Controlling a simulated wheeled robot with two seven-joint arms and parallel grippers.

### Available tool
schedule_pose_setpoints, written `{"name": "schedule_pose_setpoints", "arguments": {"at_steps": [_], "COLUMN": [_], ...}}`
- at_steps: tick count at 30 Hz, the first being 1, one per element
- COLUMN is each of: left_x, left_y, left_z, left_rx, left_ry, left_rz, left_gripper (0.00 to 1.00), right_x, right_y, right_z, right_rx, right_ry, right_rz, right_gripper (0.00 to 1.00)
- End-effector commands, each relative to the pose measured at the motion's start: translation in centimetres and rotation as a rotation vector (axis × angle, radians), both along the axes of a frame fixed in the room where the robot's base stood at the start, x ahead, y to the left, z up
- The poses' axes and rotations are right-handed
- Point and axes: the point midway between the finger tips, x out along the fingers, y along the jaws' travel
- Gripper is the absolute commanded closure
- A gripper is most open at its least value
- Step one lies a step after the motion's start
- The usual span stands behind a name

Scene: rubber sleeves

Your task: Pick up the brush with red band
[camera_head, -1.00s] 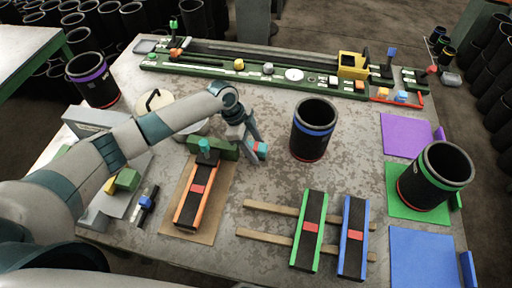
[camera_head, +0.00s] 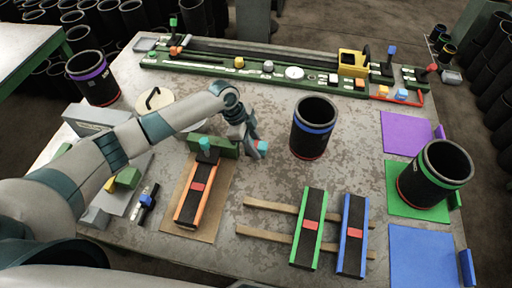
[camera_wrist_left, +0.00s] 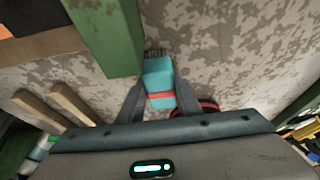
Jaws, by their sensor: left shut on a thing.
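The brush with the red band (camera_wrist_left: 160,84) is a teal block with dark bristles at its far end and a red band near my fingers. In the left wrist view it sits between the two fingertips of my left gripper (camera_wrist_left: 160,100), which is shut on it. In the head view the brush (camera_head: 262,147) shows as a small teal and red piece at the tip of my left gripper (camera_head: 257,150), beside the green block. Its height above the table is hard to tell. My right gripper is not in view.
A green block (camera_head: 222,146) stands close left of the gripper, behind an orange-edged strip (camera_head: 190,205) on a brown board. A black sleeve with a blue band (camera_head: 314,128) stands to the right. Green-edged (camera_head: 307,230) and blue-edged (camera_head: 353,235) strips lie on wooden slats in front.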

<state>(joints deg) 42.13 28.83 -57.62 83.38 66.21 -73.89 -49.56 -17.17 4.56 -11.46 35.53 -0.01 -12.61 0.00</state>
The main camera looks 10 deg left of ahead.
Motion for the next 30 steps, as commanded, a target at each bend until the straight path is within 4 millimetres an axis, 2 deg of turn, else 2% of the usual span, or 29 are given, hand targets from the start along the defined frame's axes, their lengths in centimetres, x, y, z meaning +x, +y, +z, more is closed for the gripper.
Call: {"name": "schedule_pose_setpoints", "arguments": {"at_steps": [8,15,30], "left_x": [0.1,0.1,-7.3], "left_y": [0.0,0.0,-4.6], "left_z": [0.9,4.1,9.0], "left_rx": [-0.001,-0.002,-0.002], "left_ry": [-0.003,-0.005,-0.004], "left_rz": [-0.001,-0.002,-0.005], "left_gripper": [0.93,0.93,0.93], "right_x": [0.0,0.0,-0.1], "right_y": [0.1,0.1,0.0], "right_z": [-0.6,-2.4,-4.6], "right_rx": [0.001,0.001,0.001], "right_ry": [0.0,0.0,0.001], "right_rz": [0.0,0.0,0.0], "right_gripper": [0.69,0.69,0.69]}}
